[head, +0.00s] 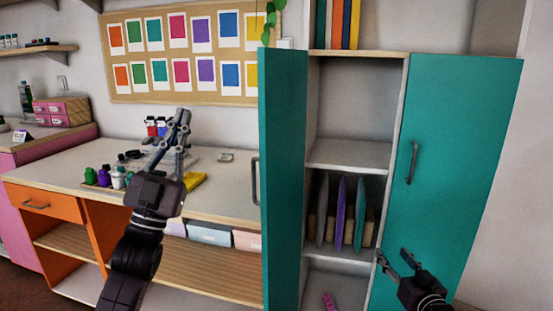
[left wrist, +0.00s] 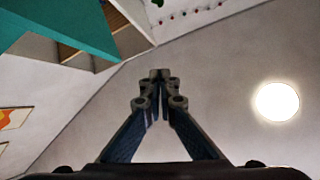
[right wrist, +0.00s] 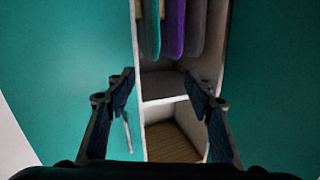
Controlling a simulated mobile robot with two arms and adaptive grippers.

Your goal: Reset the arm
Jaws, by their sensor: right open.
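My left gripper (head: 183,114) points upward above the wooden counter, in front of the wall. In the left wrist view its fingertips (left wrist: 159,76) meet, with nothing seen between them. My right gripper (head: 392,255) is at the lower right, in front of the teal cabinet's lower part. In the right wrist view its fingers (right wrist: 160,82) stand wide apart and empty, facing the cabinet's inside. No object is held by either gripper.
The teal cabinet stands open, with its left door (head: 283,180) and right door (head: 450,150) swung out. Several upright boards (head: 341,210) fill a middle shelf. The counter (head: 230,185) holds small bottles (head: 118,178) and a yellow item (head: 195,181). Upper shelf space is empty.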

